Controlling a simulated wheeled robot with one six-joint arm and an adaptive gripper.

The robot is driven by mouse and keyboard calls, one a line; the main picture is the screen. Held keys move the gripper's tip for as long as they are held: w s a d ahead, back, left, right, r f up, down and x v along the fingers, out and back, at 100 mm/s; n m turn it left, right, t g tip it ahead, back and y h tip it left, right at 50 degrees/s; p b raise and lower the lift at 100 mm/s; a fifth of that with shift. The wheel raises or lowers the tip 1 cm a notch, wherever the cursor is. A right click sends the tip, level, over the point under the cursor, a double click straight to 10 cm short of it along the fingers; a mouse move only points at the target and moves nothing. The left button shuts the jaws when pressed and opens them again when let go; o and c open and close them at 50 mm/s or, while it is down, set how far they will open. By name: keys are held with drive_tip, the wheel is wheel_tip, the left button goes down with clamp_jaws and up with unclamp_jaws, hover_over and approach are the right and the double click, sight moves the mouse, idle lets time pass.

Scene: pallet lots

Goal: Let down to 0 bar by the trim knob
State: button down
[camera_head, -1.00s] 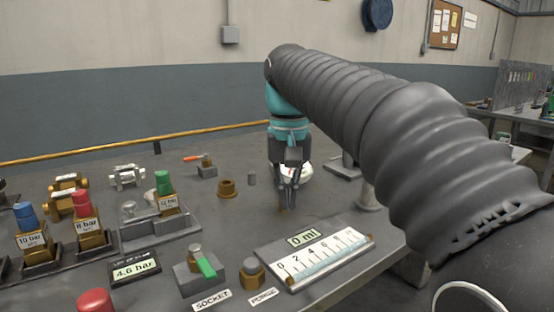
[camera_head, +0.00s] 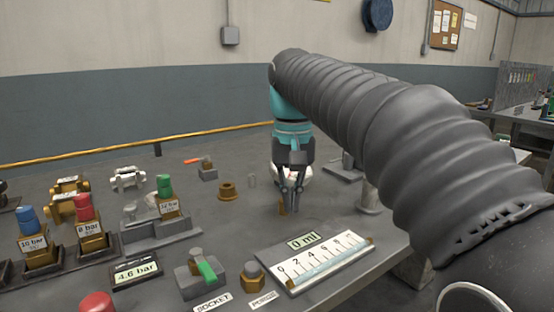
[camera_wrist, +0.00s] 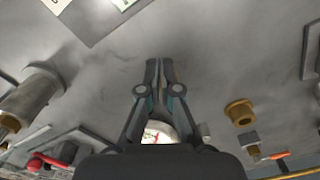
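A small black display (camera_head: 136,269) at the front left reads 4.6 bar. My gripper (camera_head: 291,211) points down over the middle of the table, behind the white scale board. Its two fingers are close together, with only a thin gap in the wrist view (camera_wrist: 160,64), and nothing clear is held between them. A brownish sliver shows beside the fingertips in the head view; I cannot tell what it is. A white round dial (camera_head: 304,172) is partly hidden behind my gripper. I cannot tell for sure which part is the trim knob.
A green-levered valve (camera_head: 206,271) and a brass hex fitting (camera_head: 252,277) stand by SOCKET and PURGE labels. The scale board (camera_head: 316,262) reads 0 ml. Blue (camera_head: 27,219), red (camera_head: 83,207) and green-capped (camera_head: 164,186) units stand left. A red knob (camera_head: 97,304) is at the front edge.

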drive_tip(key=shift+d, duration=0.1)
drive_tip(key=shift+s+d, duration=0.1)
drive_tip(key=shift+s, duration=0.15)
wheel_tip(320, 180, up, 6)
idle(0.5)
